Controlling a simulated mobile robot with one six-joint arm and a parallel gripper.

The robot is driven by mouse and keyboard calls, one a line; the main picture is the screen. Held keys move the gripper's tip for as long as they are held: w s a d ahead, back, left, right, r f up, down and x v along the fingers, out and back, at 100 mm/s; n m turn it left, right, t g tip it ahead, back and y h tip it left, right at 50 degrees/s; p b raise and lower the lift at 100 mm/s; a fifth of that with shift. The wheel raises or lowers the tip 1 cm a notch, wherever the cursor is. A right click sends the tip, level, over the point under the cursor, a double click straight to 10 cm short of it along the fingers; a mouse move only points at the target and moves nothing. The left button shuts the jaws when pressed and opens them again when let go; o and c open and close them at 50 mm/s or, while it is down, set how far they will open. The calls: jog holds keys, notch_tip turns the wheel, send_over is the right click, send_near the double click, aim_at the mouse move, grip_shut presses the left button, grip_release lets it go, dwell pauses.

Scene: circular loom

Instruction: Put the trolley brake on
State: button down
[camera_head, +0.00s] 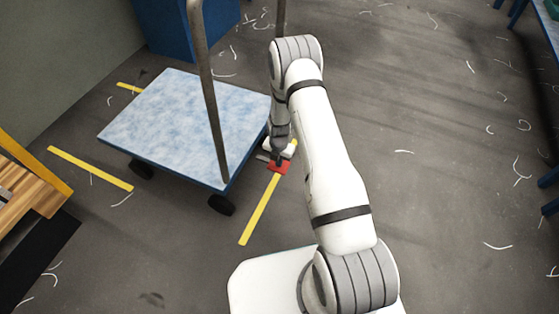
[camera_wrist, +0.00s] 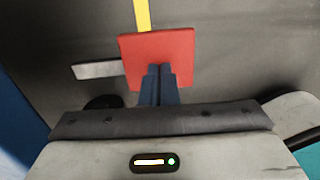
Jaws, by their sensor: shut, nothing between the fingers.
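The trolley has a flat blue-speckled deck (camera_head: 185,120) with a metal push handle (camera_head: 205,90) rising from it and dark wheels. The brake pedal is a red square plate (camera_head: 280,167) by the trolley's right side, low near the floor. In the wrist view the red pedal (camera_wrist: 157,52) lies just beyond my fingertips, with a grey metal bar (camera_wrist: 97,70) to its left. My gripper (camera_wrist: 159,70) is shut with nothing between the fingers. Its tips overlap the lower part of the pedal; I cannot tell whether they touch it. In the head view my gripper (camera_head: 279,160) points down at the pedal.
Yellow floor lines (camera_head: 260,210) mark the area around the trolley. A blue cabinet (camera_head: 185,30) stands behind it. A wooden pallet-like stack (camera_head: 25,195) with a yellow edge is at the left. The grey floor to the right is open, with scattered white thread scraps.

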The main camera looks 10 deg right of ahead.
jog(key=f, duration=0.1)
jog(key=f+b, duration=0.1)
jog(key=f, duration=0.1)
jog(key=shift+s+d+f+b, duration=0.2)
jog(key=shift+d+f+b, duration=0.05)
jog(key=shift+f+b, duration=0.1)
jog(key=shift+r, duration=0.1)
jog(key=s+d+r+p, duration=0.1)
jog(key=d+r+p, duration=0.1)
jog(key=r, duration=0.4)
jog(key=s+d+r+p, duration=0.2)
jog(key=r+p, duration=0.2)
jog(key=r, duration=0.3)
jog(key=shift+d, duration=0.15)
jog(key=shift+r, duration=0.15)
